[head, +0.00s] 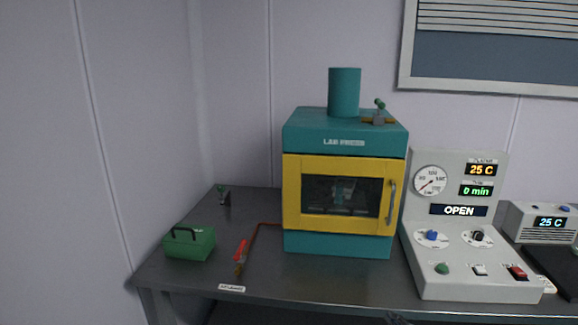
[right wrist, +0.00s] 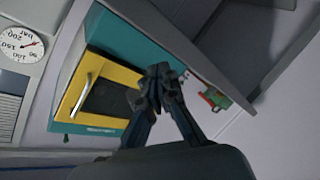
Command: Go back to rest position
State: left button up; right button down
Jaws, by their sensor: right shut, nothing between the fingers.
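My right gripper (right wrist: 160,82) is shut and empty, its two fingertips together in the right wrist view. Only a small dark piece of it (head: 397,318) shows at the bottom edge of the head view, low in front of the table. The teal lab press (head: 337,244) stands on the table with its yellow-framed door (head: 292,195) closed. In the right wrist view the press (right wrist: 148,38) appears turned, behind the fingers; I cannot tell the exact gap. My left gripper is in neither view.
The grey table (head: 300,280) carries a green box (head: 189,244), a red-handled valve (head: 240,257) on a pipe, and a control panel (head: 470,265) reading OPEN and 25 C. A smaller unit (head: 540,222) stands at the far right. The table's front left is mostly clear.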

jog(key=s+a+f+m+g+h, duration=0.1)
jog(key=s+a+f+m+g, duration=0.15)
jog(key=s, duration=0.55)
jog(key=s+a+f+m+g+h, duration=0.2)
jog(key=s+a+f+m, duration=0.2)
jog(key=s, duration=0.3)
jog(key=s+d+m+g, duration=0.1)
jog(key=s+m+g, duration=0.5)
jog(key=s, duration=1.6)
notch_tip(320, 180, down, 28)
jog(key=s+n+g, duration=0.1)
jog(key=g, duration=0.1)
jog(key=s+d+f+g, duration=0.1)
jog(key=s+d+f, duration=0.2)
jog(key=s+f, duration=1.2)
jog(key=shift+s+h, duration=0.3)
jog(key=shift+s, duration=0.55)
